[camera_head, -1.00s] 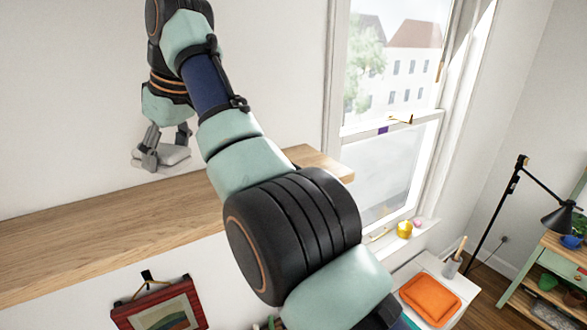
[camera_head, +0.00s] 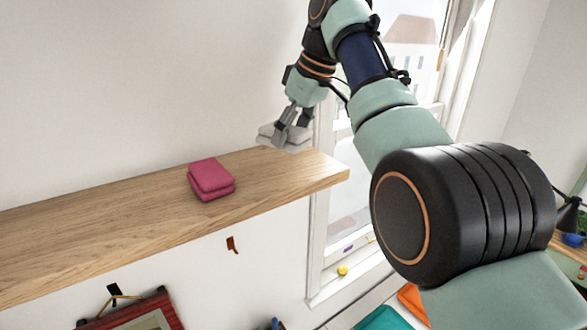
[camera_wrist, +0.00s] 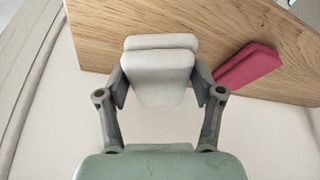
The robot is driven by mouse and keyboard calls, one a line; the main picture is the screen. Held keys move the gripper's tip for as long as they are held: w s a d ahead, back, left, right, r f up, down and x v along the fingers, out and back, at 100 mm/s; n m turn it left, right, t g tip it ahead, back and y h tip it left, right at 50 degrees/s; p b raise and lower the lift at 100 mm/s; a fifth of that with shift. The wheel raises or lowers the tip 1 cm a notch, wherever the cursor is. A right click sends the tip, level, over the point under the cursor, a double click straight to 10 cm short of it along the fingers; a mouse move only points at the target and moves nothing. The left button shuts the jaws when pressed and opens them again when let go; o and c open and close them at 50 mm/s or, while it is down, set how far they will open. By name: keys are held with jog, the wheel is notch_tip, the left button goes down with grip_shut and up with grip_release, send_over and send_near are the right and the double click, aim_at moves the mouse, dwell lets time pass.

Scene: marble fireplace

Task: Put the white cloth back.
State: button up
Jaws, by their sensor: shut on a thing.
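The white cloth (camera_head: 270,131) is a folded pale bundle. My gripper (camera_head: 293,128) is shut on it and holds it up near the right end of the wooden shelf (camera_head: 110,222), by the wall. In the wrist view the white cloth (camera_wrist: 158,68) sits between the two fingers of my gripper (camera_wrist: 160,92), with the wood behind it. I cannot tell exactly how high it is above the shelf.
A folded pink cloth (camera_head: 211,178) lies on the shelf, left of my gripper; it also shows in the wrist view (camera_wrist: 248,66). The window (camera_head: 345,175) is just beyond the shelf's right end. A red-framed picture (camera_head: 140,315) hangs below. The shelf's left part is bare.

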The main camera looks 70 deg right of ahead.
aim_at(292, 169)
notch_tip(292, 169, down, 5)
jog(key=b, duration=0.4)
jog(key=shift+f, duration=0.1)
jog(key=shift+r, duration=0.2)
jog(key=shift+f, duration=0.15)
jog(key=o, duration=1.1)
jog(key=shift+r+p, duration=0.35)
jog(key=p+v, duration=0.5)
jog(key=v, duration=0.6)
jog(key=shift+s+r, duration=0.25)
